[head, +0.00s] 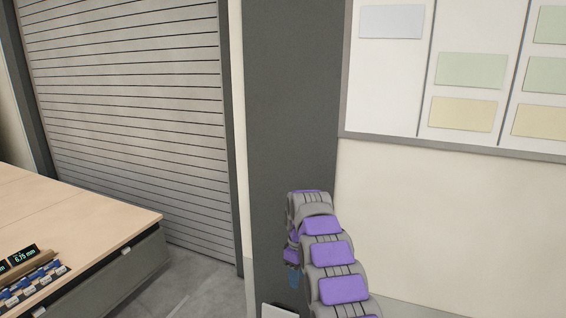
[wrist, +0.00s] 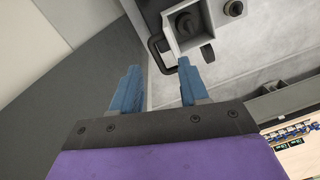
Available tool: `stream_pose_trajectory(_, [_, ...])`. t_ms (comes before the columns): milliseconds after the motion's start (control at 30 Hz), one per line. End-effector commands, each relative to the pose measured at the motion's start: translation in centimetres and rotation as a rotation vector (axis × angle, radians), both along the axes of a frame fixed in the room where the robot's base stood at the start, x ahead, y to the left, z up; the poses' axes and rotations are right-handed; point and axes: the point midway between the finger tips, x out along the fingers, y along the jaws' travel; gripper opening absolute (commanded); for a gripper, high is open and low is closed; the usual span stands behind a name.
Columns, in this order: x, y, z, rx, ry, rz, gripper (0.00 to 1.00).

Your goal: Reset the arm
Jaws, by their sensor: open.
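My gripper (wrist: 158,80) shows in the wrist view with its two blue fingers apart and nothing between them. In the head view my purple and grey arm reaches up from the bottom, right of centre, in front of a dark grey pillar. My gripper (head: 294,279) is mostly hidden there behind the arm, with only a bit of blue showing below the wrist.
A wooden workbench (head: 75,205) with small tools and a digital display (head: 25,255) stands at the left. Behind are a roller shutter (head: 130,110), the pillar (head: 290,100) and a wall board (head: 385,80). A grey box-like fixture (wrist: 188,25) lies beyond my fingers.

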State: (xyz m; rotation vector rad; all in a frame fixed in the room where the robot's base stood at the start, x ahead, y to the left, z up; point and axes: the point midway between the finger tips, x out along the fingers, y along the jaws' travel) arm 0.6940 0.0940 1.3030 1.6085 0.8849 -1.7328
Motion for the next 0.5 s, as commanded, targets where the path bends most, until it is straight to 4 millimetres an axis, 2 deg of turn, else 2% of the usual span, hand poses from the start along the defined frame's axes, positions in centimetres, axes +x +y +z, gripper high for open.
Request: stream_pose_trajectory(500, [-6.6,-2.6,2.4,-0.023,0.016,-0.186,0.44])
